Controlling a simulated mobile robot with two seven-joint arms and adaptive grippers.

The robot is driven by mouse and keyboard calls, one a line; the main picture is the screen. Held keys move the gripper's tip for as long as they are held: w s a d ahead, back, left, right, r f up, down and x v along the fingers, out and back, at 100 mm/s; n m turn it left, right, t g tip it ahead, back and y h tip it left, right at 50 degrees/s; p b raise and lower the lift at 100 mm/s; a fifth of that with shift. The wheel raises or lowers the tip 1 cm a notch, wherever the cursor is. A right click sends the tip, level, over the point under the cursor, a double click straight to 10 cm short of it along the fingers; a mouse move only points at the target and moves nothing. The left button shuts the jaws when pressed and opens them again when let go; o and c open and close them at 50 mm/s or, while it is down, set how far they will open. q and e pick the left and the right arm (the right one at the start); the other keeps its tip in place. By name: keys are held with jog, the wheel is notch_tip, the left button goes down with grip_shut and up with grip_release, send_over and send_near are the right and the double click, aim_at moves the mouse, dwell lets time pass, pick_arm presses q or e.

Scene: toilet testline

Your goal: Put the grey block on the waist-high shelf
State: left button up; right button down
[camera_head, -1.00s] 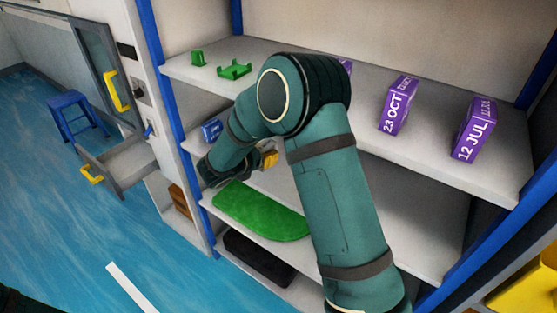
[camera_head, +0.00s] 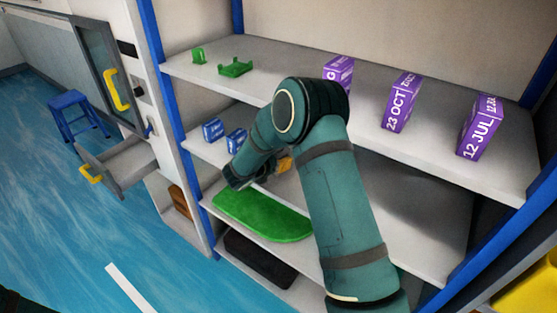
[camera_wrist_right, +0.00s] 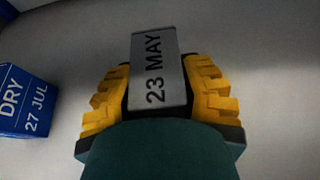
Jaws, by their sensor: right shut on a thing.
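The grey block (camera_wrist_right: 160,70), marked 23 MAY, sits between the yellow fingers of my right gripper (camera_wrist_right: 160,92) in the right wrist view. The gripper is shut on it. In the head view the right gripper (camera_head: 272,172) is over the middle shelf (camera_head: 425,232), just right of the blue boxes, and the block is mostly hidden by the arm. A pale surface lies beyond the block in the wrist view; I cannot tell whether the block touches it. My left gripper is not in view.
Two blue boxes (camera_head: 213,130) stand at the left of the middle shelf; one (camera_wrist_right: 25,100) is close left of the gripper. Purple boxes (camera_head: 402,103) and green parts (camera_head: 235,67) are on the shelf above. A green mat (camera_head: 262,216) lies below.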

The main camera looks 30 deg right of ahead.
jog(key=shift+r, duration=0.15)
jog(key=c, duration=0.6)
grip_release()
jog(key=shift+f, duration=0.2)
jog(key=shift+r, duration=0.1)
